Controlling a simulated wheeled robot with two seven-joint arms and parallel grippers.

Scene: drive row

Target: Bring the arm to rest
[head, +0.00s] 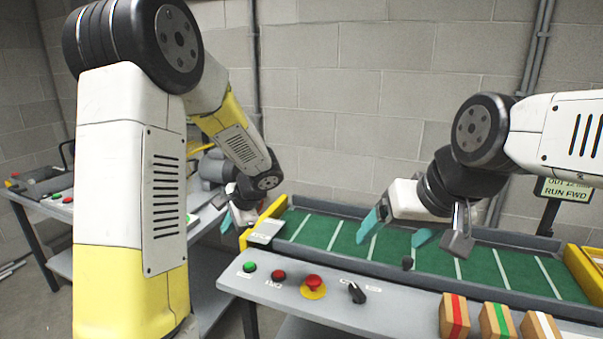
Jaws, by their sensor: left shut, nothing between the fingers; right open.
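My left gripper (228,222) hangs at the left end of the conveyor, by the yellow end plate, with its teal fingertips pointing down. It is shut with nothing in it and is partly hidden by its own wrist. My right gripper (395,230) is over the green conveyor belt (335,232), right of the picture's middle. Its two teal fingers are wide apart, and nothing is between them. The control panel (325,310) in front of the belt carries a green button (249,267), a red button (278,275), a red mushroom button (314,282) and a black selector knob (357,293).
Boxes with a red stripe (454,317), a green stripe (497,321) and a white stripe (540,326) stand at the front right. A grey side table (52,207) stands at the left. A block wall closes the back.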

